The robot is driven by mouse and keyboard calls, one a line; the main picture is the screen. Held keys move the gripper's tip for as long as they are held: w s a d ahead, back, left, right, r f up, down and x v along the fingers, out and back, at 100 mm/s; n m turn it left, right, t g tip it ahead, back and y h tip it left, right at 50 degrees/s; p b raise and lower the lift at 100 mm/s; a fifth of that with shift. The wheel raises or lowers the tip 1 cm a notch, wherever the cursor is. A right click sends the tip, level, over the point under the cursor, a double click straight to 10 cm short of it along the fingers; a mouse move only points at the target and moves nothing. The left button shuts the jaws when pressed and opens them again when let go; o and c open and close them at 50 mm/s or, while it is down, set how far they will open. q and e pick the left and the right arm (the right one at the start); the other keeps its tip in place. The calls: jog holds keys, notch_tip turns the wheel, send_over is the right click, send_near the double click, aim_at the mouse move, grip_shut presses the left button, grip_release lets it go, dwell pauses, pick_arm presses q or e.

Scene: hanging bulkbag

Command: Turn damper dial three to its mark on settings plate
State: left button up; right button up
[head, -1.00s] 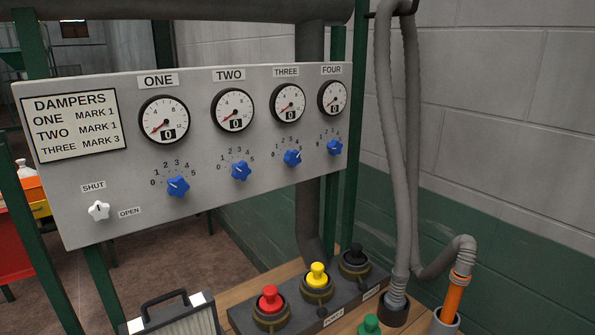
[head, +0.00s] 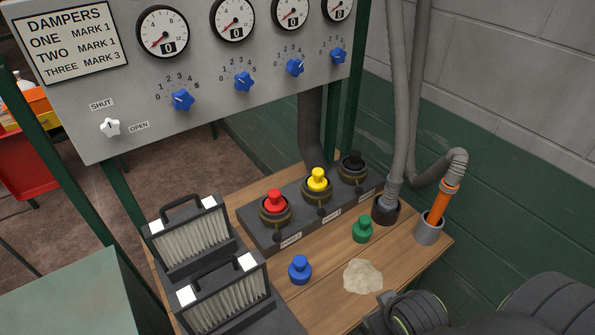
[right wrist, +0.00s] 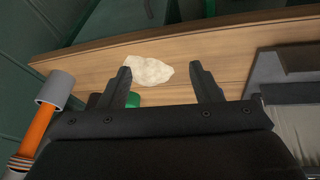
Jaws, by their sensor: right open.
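The settings plate (head: 65,40) at the upper left of the grey panel lists dampers ONE mark 1, TWO mark 1 and THREE mark 3. Damper dial three is a blue knob (head: 295,67) under the third gauge (head: 291,10), with a numbered scale around its top. Its exact pointer setting is too small to read surely. My right gripper (right wrist: 165,83) is open and empty in the right wrist view, over the wooden table near a pale powder patch (right wrist: 149,71). It is well below and apart from the dial. My left gripper is not in view.
Other blue dials stand beside dial three, including dial four (head: 338,55). A white shut/open knob (head: 110,127) is at the panel's lower left. The table holds filters (head: 190,240), a block with coloured plugs (head: 317,185), loose plugs and an orange-ended hose (head: 440,204).

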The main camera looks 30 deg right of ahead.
jog(key=w+d+r+t, duration=0.2)
jog(key=w+r+t, duration=0.1)
jog(key=w+r, duration=0.3)
jog(key=w+d+r+t, duration=0.3)
jog(key=w+r, duration=0.1)
jog(key=w, duration=0.4)
jog(key=n+t+y, duration=0.4)
jog(key=t+y, duration=0.1)
jog(key=t, duration=0.2)
send_near(297, 69)
jog(key=w+p, duration=0.1)
jog(key=w, duration=0.1)
jog(key=w+a+p, duration=0.1)
jog(key=w, duration=0.2)
jog(key=w+p, duration=0.2)
jog(key=w, duration=0.1)
jog(key=shift+w+a, duration=0.15)
jog(key=shift+a, duration=0.05)
jog(key=shift+w+a+f+p, duration=0.1)
jog(key=shift+w+p, duration=0.2)
jog(key=shift+w, duration=0.55)
jog(key=shift+c, duration=0.4)
